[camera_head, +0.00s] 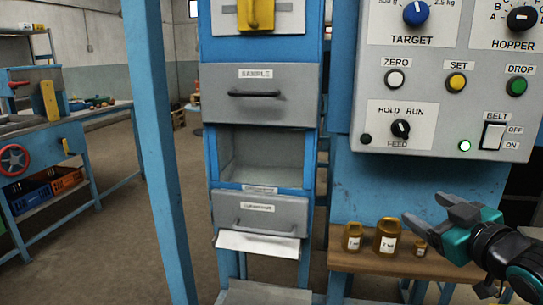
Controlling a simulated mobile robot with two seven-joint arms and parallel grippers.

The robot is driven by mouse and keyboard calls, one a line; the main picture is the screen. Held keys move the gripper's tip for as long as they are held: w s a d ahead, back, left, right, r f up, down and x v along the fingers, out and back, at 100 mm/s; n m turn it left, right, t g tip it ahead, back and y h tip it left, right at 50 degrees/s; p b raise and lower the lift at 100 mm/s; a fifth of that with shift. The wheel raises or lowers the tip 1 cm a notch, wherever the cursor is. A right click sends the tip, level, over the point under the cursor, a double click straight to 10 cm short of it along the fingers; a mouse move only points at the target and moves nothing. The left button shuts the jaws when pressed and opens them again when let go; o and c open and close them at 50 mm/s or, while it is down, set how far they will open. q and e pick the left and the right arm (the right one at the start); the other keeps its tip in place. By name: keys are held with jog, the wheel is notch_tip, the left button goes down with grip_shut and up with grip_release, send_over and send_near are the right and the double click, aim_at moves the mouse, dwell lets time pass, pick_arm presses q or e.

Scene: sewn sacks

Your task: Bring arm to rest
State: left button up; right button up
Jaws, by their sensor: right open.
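My right gripper (428,218) comes in from the lower right of the head view. Its grey fingers are apart and empty, pointing left. It is above the right part of a wooden shelf (355,263), in front of the blue panel and below the control box (440,142). Brown weights stand on the shelf: one (353,238) at the left, a larger one (388,236) in the middle, and a small one (420,248) just below the gripper. I cannot tell from this view whether the gripper touches any of them. My left gripper is not in view.
A blue cabinet has a closed SAMPLE drawer (262,95), an open empty compartment (262,160) and a lower drawer (262,214) with a white sheet (258,245). A blue post (157,140) stands left of it. A workbench (28,125) with crates is far left; floor between is clear.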

jog(key=s+a+f+m+g+p, duration=0.1)
jog(key=s+a+f, duration=0.1)
jog(key=f, duration=0.5)
jog(key=s+a+f+m+g, duration=0.1)
jog(key=s+f, duration=0.1)
jog(key=f, duration=0.4)
jog(key=s+a+f+m+g+p, duration=0.1)
jog(key=s+a+f, duration=0.4)
jog(key=s+f, duration=0.3)
jog(key=s+a+f+m+g+p, duration=0.1)
jog(key=s+a+f, duration=0.3)
jog(key=s+f, duration=0.4)
notch_tip(320, 180, down, 3)
jog(key=shift+s+a+r+g+h, duration=0.15)
jog(key=shift+s+a+g+h, duration=0.2)
jog(key=shift+g, duration=0.35)
